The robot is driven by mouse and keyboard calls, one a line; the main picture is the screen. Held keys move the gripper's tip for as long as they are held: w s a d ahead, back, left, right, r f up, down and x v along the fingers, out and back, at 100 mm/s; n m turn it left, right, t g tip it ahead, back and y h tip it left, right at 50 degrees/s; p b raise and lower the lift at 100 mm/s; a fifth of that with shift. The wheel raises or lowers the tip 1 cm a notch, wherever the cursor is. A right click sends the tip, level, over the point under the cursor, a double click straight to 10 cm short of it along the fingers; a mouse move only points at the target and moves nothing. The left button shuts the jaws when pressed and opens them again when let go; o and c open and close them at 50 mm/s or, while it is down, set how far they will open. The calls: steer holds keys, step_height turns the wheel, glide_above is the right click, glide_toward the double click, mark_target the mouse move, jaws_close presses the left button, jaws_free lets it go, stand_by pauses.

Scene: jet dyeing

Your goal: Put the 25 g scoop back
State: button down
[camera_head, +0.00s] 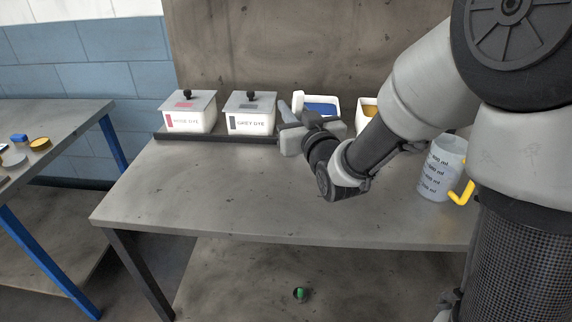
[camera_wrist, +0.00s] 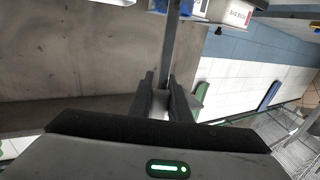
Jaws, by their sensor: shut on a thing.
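My gripper (camera_head: 290,118) is at the back of the table, just right of the GREY DYE box (camera_head: 250,114) and in front of the open bin of blue dye (camera_head: 321,107). In the wrist view the two dark fingers (camera_wrist: 160,92) are closed around a small pale grey piece (camera_wrist: 160,103). I take this to be the 25 g scoop; its bowl and size mark cannot be made out. The head view does not show it clearly, as my wrist and gripper cover that spot.
The lidded ROSE DYE box (camera_head: 189,112) stands at left on a dark tray (camera_head: 180,137). An open bin of yellow dye (camera_head: 367,108) is partly behind my arm. A measuring jug (camera_head: 440,168) with a yellow handle stands at right. The table's front (camera_head: 230,200) is clear.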

step_height(320, 180, down, 9)
steer(key=shift+s+f+b, duration=0.1)
steer(key=shift+b, duration=0.75)
steer(key=shift+f, duration=0.15)
steer(key=c, duration=1.7)
jaws_free()
steer(key=shift+o, duration=0.2)
